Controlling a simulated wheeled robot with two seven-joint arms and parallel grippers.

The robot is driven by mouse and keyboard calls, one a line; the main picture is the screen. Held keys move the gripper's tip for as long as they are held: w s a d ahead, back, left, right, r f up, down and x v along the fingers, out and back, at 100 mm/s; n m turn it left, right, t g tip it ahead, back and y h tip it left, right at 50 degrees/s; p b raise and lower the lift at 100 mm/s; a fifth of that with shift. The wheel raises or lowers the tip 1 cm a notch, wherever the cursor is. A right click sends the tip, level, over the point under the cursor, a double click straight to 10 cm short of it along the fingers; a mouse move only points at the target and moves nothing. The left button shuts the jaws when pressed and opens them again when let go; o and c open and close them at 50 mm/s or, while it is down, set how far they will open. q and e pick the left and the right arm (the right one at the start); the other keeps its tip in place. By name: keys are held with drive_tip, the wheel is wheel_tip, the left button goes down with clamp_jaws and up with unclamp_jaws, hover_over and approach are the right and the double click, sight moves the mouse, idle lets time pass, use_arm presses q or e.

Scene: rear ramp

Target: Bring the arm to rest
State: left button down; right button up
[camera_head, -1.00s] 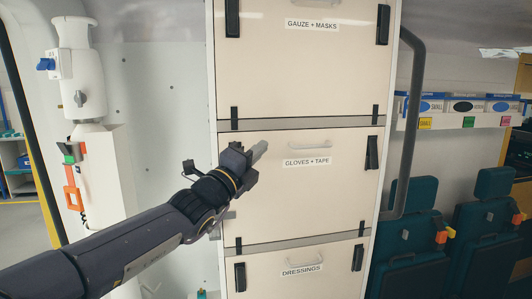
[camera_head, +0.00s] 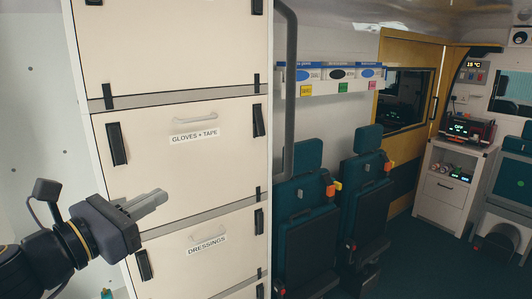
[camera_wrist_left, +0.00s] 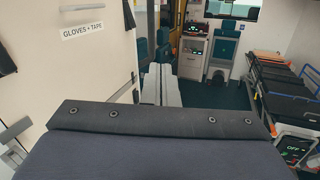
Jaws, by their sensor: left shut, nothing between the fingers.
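My left gripper (camera_head: 148,202) is shut and empty in the head view, at the lower left. It is in front of the cream cabinet, near the drawer labelled GLOVES + TAPE (camera_head: 190,165). Its grey fingers point to the right. In the left wrist view the closed fingers (camera_wrist_left: 160,86) point away, down the vehicle's interior, with the cabinet (camera_wrist_left: 85,75) to their left. I cannot tell from the head view whether the fingers touch the drawer front. My right gripper is not in view.
The DRESSINGS drawer (camera_head: 205,262) is below. A grey grab rail (camera_head: 290,90) runs beside the cabinet. Teal folding seats (camera_head: 310,235) stand to its right. A stretcher (camera_wrist_left: 285,95) is at the right in the left wrist view. The dark floor (camera_head: 410,260) between is clear.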

use_arm(q)
drive_tip(key=s+f+m+g+y, duration=0.2)
drive_tip(key=s+f+m, duration=0.4)
drive_tip(key=f+m, duration=0.3)
drive_tip(key=s+f+m+g+y, duration=0.2)
drive_tip(key=s+f+m+g, duration=0.2)
drive_tip(key=f+m, duration=0.5)
drive_tip(key=s+f+m+g+y, duration=0.2)
drive_tip(key=s+f+m+g, duration=0.2)
drive_tip(key=s+f+m, duration=0.4)
drive_tip(key=shift+s+a+f+m, duration=0.3)
drive_tip(key=shift+a+f+m, duration=0.15)
drive_tip(key=shift+f, duration=0.35)
